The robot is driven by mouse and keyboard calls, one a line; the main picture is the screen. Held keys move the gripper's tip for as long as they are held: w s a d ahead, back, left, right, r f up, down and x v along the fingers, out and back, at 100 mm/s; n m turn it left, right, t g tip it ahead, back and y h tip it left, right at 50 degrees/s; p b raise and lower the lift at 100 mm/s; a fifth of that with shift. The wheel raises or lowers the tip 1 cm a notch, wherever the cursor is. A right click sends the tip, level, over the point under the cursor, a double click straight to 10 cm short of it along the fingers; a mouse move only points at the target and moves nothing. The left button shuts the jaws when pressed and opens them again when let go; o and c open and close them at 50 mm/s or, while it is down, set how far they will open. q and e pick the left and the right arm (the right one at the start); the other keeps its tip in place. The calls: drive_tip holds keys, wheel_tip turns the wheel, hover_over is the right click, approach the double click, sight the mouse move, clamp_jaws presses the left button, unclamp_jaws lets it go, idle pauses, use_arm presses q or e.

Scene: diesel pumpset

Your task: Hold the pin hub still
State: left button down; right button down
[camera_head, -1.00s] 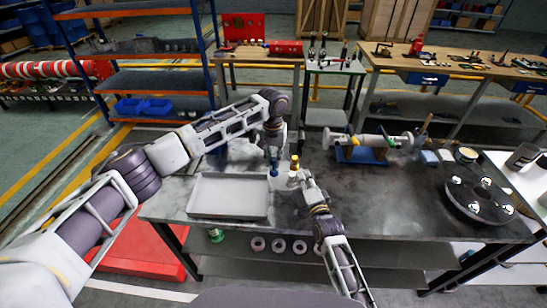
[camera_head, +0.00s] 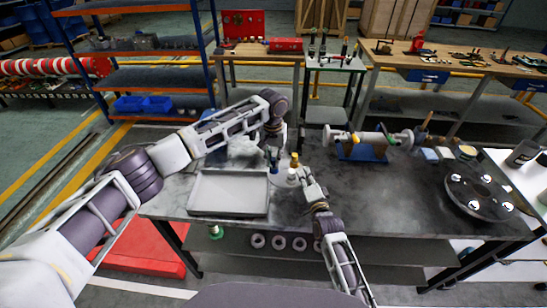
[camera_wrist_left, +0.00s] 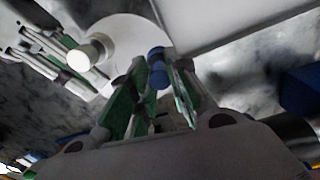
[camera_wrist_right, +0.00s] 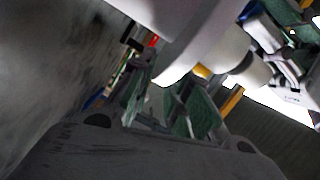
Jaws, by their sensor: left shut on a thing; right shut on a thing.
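In the left wrist view a white disc-like part (camera_wrist_left: 125,38) and a pale round knob (camera_wrist_left: 88,54) show. My right gripper (camera_head: 306,180) is at the hub's right side; in the right wrist view its fingers (camera_wrist_right: 172,98) are shut on a pale rounded end below a large white body (camera_wrist_right: 185,35). My left gripper (camera_head: 272,158) points down beside the hub, shut on a blue-ended pin (camera_wrist_left: 157,60). How the pin meets the hub is unclear.
A grey tray (camera_head: 229,212) lies left of the hub. A shaft assembly on a blue stand (camera_head: 362,153) and a round plate with shiny domes (camera_head: 480,205) are to the right. Bare table lies between the hub and the plate. Several rings (camera_head: 278,242) sit on the lower shelf.

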sight(273, 159)
use_arm(q)
drive_tip(key=shift+f, duration=0.25)
use_arm(e)
drive_tip(key=shift+s+d+f, duration=0.1)
drive_tip(key=shift+f, duration=0.4)
use_arm(q)
drive_tip(key=c, duration=1.3)
unclamp_jaws()
drive_tip(key=shift+r, duration=0.1)
drive_tip(key=shift+s+a+r, duration=0.1)
drive_tip(key=shift+s+r, duration=0.05)
drive_tip(key=shift+r, duration=5.8)
use_arm(e)
drive_tip(key=c, duration=1.3)
unclamp_jaws()
use_arm(q)
drive_tip(key=shift+f, duration=0.1)
use_arm(e)
drive_tip(key=shift+r, duration=0.2)
drive_tip(key=shift+r, duration=0.1)
